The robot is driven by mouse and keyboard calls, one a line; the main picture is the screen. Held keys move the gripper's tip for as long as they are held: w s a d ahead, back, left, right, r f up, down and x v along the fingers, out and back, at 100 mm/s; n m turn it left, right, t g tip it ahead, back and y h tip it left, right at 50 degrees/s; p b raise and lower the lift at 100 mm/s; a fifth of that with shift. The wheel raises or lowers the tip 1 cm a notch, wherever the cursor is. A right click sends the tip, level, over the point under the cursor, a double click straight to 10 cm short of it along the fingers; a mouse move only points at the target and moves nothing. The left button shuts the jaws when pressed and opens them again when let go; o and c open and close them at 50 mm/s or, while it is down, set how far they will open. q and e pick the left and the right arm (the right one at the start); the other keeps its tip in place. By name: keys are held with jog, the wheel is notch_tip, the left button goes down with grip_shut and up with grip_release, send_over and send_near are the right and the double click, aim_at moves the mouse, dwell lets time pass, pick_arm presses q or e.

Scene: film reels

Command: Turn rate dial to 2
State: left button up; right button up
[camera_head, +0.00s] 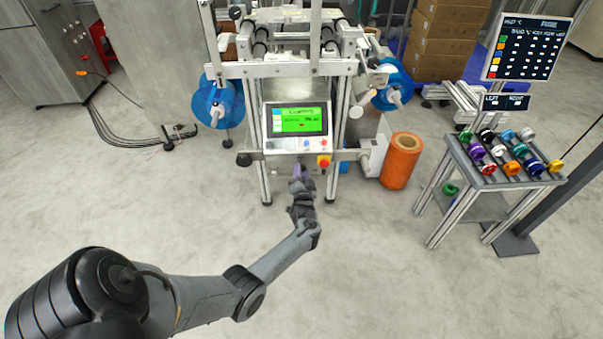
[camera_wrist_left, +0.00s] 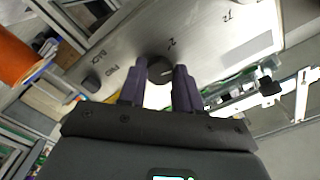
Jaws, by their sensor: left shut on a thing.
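The rate dial (camera_wrist_left: 161,69) is a dark round knob on a pale panel (camera_wrist_left: 205,35) in the left wrist view. Marks are printed beyond it, one resembling a 2, but I cannot read the dial's setting. My left gripper (camera_wrist_left: 158,76) has its two purple-grey fingers on either side of the dial, closed on it. In the head view my left gripper (camera_head: 299,172) reaches the machine front just below the green screen (camera_head: 298,120). There the dial is hidden behind the gripper. My right gripper is not in view.
A dark knob (camera_wrist_left: 91,83) beside FWD and BACK labels sits left of the dial. A red button (camera_head: 324,160) is right of my gripper. An orange roll (camera_head: 402,160) and a rack of coloured reels (camera_head: 500,178) stand to the right. The front floor is open.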

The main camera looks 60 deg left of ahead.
pick_arm(q)
jog(key=shift+f+n, duration=0.15)
jog(key=shift+n, duration=3.95)
jog(key=o, duration=1)
jog(key=shift+o, duration=0.2)
jog(key=p+v, duration=0.5)
jog(key=v, duration=0.5)
jog(key=shift+s+d, duration=0.15)
jog(key=shift+d, duration=0.2)
